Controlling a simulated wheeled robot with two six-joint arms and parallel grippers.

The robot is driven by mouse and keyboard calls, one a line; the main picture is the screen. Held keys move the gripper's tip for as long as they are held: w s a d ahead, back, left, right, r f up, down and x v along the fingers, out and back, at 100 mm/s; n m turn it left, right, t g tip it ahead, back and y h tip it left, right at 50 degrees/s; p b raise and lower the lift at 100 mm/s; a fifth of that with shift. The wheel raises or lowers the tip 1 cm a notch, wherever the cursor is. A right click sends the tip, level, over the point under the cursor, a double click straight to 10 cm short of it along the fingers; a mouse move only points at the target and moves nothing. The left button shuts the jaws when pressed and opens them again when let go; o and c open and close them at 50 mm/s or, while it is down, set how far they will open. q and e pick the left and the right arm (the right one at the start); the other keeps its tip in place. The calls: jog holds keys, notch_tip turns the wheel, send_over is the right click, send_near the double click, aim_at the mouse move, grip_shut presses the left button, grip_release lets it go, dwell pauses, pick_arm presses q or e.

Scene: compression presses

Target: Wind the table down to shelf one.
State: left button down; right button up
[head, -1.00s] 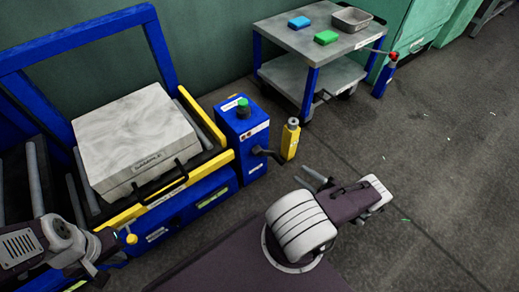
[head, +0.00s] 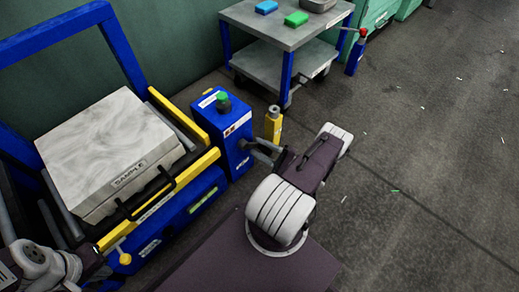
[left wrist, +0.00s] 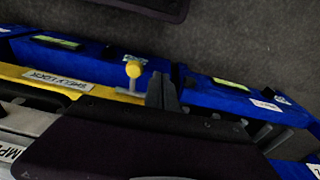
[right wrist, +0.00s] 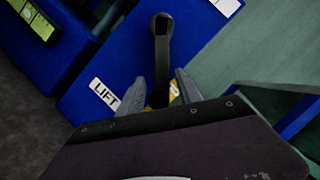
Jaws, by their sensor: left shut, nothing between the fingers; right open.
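A blue box (head: 222,132) with a green button carries a dark crank arm (right wrist: 162,50) and a yellow crank handle (head: 273,125). In the right wrist view the box bears a LIFT label (right wrist: 104,94). My right gripper (head: 262,150) is open at the crank, its fingers either side of the crank arm's line in its wrist view; contact cannot be told. A blue and yellow roller table (head: 190,170) holds a pale block marked SAMPLE (head: 110,150). My left gripper (left wrist: 163,92) is shut and empty beside a yellow knob (left wrist: 133,68) on the table's front rail.
A blue-framed trolley (head: 285,35) with two grey shelves stands behind the crank. Its top holds a blue block (head: 266,7), a green block (head: 297,19) and a grey tray (head: 318,4). The floor to the right is largely clear.

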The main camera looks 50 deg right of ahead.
grip_shut()
jog(key=shift+a, duration=0.15)
dwell(1.3)
